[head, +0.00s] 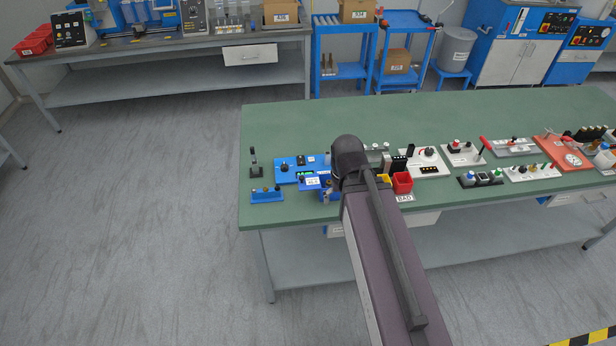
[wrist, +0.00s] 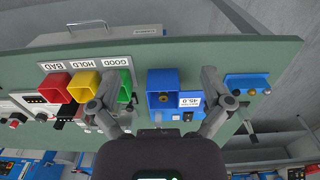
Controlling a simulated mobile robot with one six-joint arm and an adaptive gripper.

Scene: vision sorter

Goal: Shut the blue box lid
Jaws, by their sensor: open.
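A blue box (wrist: 176,76) is in the middle of the wrist view, with its square opening showing and a small brass-coloured thing inside. A blue panel with a white label reading 45.0 (wrist: 190,100) is beside it; I cannot tell which part is the lid. In the head view the blue box (head: 328,196) is near the bench's front edge, partly hidden by my arm. My gripper (wrist: 158,82) is open, its fingers spread to either side of the blue box with nothing between them that I can see held. I cannot tell if they touch it.
Red (wrist: 54,84), yellow (wrist: 84,84) and green (wrist: 125,84) bins stand beside the box, with BAD, HOLD and GOOD labels. A small blue block with knobs (head: 267,195) lies on the other side. The green bench (head: 300,120) is clear at the back.

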